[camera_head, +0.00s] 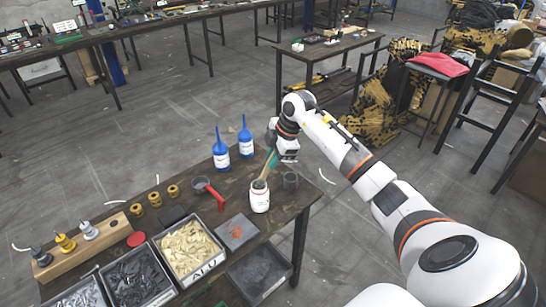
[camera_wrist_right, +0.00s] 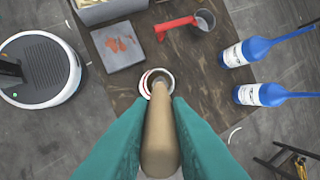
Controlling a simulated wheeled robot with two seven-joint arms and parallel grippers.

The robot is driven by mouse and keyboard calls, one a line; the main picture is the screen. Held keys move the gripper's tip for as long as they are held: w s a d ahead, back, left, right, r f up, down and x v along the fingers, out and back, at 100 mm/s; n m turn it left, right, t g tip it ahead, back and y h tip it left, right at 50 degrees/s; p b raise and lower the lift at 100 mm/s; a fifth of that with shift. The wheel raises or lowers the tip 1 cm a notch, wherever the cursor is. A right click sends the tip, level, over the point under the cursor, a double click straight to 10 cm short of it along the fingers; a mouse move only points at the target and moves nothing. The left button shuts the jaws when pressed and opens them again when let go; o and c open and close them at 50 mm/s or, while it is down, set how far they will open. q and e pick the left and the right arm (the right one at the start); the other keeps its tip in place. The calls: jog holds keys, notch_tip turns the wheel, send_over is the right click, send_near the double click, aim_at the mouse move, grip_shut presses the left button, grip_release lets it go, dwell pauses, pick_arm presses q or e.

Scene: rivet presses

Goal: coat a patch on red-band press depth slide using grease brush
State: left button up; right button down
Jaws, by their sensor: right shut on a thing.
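My right gripper (camera_head: 272,160) has teal fingers and is shut on the tan handle of the grease brush (camera_wrist_right: 160,140). The brush slants down over a white pot (camera_head: 260,200), and its lower end is at or inside the pot's mouth; the bristles are hidden. In the right wrist view the pot's rim (camera_wrist_right: 145,84) shows around the far end of the handle. I cannot make out a red-band press or its depth slide in these views. My left gripper is not in view.
Two blue bottles (camera_head: 221,155) stand behind the pot. Parts bins (camera_head: 190,250) and a wooden block with knobs (camera_head: 70,249) fill the front left.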

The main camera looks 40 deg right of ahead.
jog(key=shift+f+b, duration=0.3)
jog(key=shift+f, duration=0.3)
dwell(0.3)
jog(key=shift+f, duration=0.1)
dwell(1.2)
notch_tip(320, 180, up, 2)
jog(key=shift+r+p, duration=0.15)
jog(key=shift+p, duration=1.1)
notch_tip(320, 180, up, 5)
jog(key=p, duration=0.4)
